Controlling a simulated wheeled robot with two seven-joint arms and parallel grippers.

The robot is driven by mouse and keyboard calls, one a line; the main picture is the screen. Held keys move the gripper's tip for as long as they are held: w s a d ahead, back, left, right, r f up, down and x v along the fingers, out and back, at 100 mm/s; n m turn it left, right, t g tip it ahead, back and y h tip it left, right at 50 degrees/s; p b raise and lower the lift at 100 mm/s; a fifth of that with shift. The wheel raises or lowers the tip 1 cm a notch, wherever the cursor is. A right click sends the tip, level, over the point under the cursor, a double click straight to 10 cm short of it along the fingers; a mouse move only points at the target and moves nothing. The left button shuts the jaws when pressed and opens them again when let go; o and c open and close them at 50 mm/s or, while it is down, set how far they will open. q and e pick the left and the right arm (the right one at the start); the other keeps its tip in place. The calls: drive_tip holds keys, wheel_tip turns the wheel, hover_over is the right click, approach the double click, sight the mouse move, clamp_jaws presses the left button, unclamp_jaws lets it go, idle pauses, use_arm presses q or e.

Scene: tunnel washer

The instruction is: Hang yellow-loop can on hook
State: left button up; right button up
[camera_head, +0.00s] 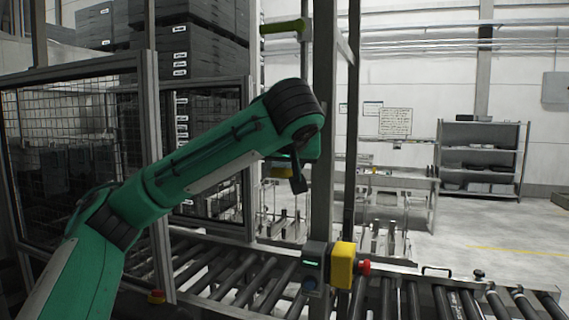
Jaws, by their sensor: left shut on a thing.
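My left arm reaches in from the left and bends down at its wrist. My right gripper is out of view.
A mesh guard (70,150) stands left. Grey crates (205,45) are stacked behind; a shelf (480,160) is far right.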

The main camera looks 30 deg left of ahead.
use_arm(q)
drive_tip(key=o, duration=1.1)
drive_tip(key=shift+b+v, duration=1.6)
drive_tip(key=shift+v, duration=5.3)
